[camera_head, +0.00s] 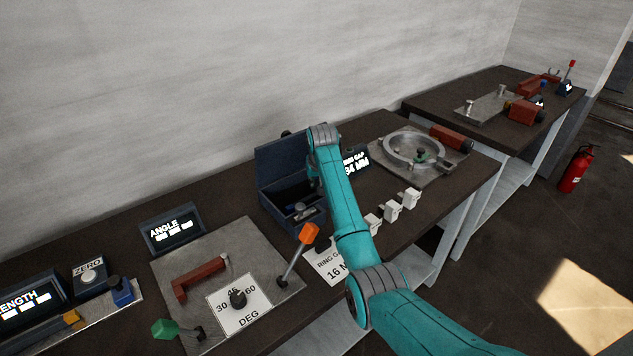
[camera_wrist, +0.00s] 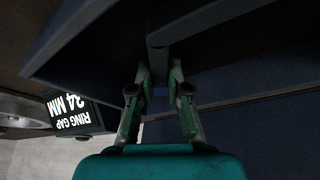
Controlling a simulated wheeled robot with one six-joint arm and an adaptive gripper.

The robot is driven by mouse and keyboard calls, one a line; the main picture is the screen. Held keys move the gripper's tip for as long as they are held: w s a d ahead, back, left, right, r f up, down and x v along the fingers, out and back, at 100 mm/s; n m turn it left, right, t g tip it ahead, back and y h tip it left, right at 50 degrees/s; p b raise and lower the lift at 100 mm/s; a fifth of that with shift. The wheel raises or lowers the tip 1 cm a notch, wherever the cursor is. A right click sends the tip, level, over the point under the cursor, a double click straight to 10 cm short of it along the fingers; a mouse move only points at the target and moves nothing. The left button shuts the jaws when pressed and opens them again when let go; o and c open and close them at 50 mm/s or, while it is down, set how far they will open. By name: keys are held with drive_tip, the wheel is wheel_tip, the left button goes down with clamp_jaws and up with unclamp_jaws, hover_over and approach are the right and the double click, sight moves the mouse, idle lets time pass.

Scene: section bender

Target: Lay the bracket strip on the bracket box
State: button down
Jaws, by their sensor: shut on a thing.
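The dark blue box (camera_head: 275,161) stands open on the bench, with its raised lid at the back and small parts inside. My gripper (camera_wrist: 160,82) is at the box, its two fingertips closed around a narrow dark blue piece. That piece seems to be part of the box or its lid; I cannot tell which. In the head view my arm hides the gripper and the box's right side. I cannot make out the bracket strip for certain in either view.
Left of the box are a plate with an orange-knobbed lever (camera_head: 308,233), a red tool (camera_head: 200,277) and an angle display (camera_head: 172,229). To the right are a ring gap display (camera_head: 357,160), white blocks (camera_head: 392,210) and a metal ring fixture (camera_head: 413,150).

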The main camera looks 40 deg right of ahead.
drive_tip(key=shift+f, duration=0.25)
idle(0.4)
drive_tip(key=c, duration=1.1)
unclamp_jaws()
drive_tip(key=shift+o, duration=0.2)
drive_tip(key=v, duration=1.2)
